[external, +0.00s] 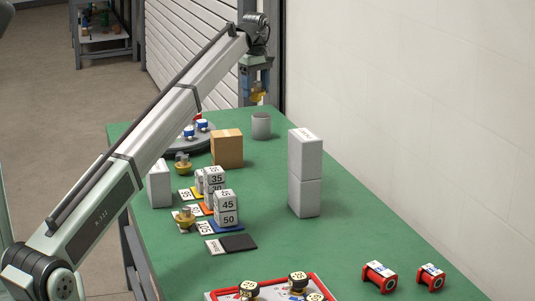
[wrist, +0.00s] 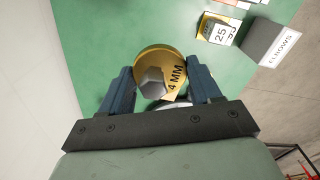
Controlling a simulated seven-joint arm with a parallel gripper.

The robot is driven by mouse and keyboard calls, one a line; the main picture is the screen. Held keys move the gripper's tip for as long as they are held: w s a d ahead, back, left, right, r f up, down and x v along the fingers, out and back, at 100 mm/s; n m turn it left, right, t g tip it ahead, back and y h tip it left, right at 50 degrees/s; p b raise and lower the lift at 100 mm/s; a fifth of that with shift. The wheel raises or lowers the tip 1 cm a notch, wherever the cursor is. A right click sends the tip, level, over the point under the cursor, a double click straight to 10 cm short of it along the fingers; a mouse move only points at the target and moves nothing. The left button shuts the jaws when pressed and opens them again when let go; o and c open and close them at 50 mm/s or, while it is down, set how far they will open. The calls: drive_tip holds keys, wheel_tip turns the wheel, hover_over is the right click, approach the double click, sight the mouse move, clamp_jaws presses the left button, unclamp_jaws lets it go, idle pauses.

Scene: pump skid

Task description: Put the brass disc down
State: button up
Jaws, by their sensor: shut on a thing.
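A brass disc (wrist: 172,66) marked "4 MM", with a grey hexagonal piece on its face, sits between the two blue fingers of my gripper (wrist: 161,88) in the wrist view. The fingers are shut on it. In the external view my gripper (external: 257,88) hangs over the far end of the green table, and the disc (external: 257,97) shows below it, raised above the surface. A grey cylinder (external: 261,126) stands on the table beneath the gripper in the picture. A pale curved edge shows partly behind the disc in the wrist view; I cannot tell what it is.
A cardboard box (external: 227,148), a tall grey stack (external: 305,172) and numbered blocks (external: 226,208) stand on the green table (external: 270,240). A round grey tray (external: 185,144) lies partly behind my arm. A grey box marked "ELBOWS" (wrist: 274,43) is upper right in the wrist view.

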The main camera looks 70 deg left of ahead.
drive_tip(key=w+d, duration=0.7)
drive_tip(key=d, duration=0.5)
drive_tip(key=w+d, duration=0.6)
drive_tip(key=d, duration=0.6)
drive_tip(key=w+d, duration=0.7)
drive_tip(key=d, duration=0.5)
drive_tip(key=shift+s+a+f, duration=0.1)
drive_tip(key=shift+a+f, duration=0.05)
drive_tip(key=shift+f, duration=4.5)
drive_tip(key=shift+s+a+f, duration=0.1)
drive_tip(key=shift+f, duration=4.6)
drive_tip(key=shift+a+f, duration=0.15)
drive_tip(key=shift+f, duration=4.5)
drive_tip(key=shift+f, duration=0.15)
drive_tip(key=o, duration=1.1)
wheel_tip(320, 180, up, 12)
drive_tip(key=shift+r, duration=0.15)
